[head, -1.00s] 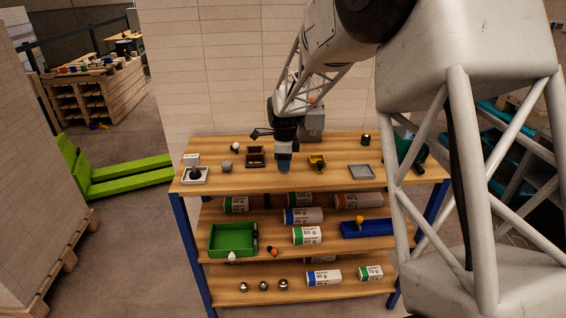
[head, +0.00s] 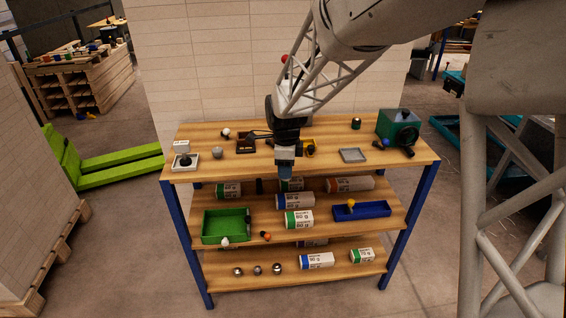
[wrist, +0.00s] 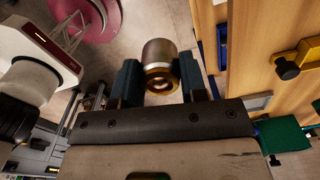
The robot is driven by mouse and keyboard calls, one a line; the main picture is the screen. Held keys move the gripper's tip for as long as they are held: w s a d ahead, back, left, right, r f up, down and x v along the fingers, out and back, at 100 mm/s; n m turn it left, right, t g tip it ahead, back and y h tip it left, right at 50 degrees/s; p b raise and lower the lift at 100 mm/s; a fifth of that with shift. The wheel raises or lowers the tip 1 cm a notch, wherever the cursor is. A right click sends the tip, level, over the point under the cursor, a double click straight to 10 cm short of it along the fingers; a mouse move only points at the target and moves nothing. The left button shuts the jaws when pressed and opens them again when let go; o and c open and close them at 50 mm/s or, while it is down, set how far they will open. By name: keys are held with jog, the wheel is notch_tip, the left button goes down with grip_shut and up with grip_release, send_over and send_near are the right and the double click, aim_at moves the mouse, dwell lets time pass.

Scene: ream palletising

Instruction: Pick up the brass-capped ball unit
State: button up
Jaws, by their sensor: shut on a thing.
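My gripper (head: 285,173) hangs at the front edge of the shelf unit's top board in the head view. In the wrist view its two dark fingers (wrist: 159,84) are shut on the brass-capped ball unit (wrist: 159,62), a grey metal cylinder with a brass ring and a pale centre facing the camera. The held unit cannot be made out in the head view. Several metal ball-like units, such as this one (head: 277,268), stand in a row on the bottom shelf.
The wooden top board (head: 320,166) carries a grey tray (head: 353,155), a green machine (head: 398,127) and small parts. The shelves below hold a green bin (head: 226,226), a blue tray (head: 362,211) and labelled rolls. A green pallet truck (head: 120,172) stands left. Floor in front is clear.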

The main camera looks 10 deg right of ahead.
jog(key=shift+s, duration=0.3)
jog(key=shift+d, duration=0.15)
dwell(0.5)
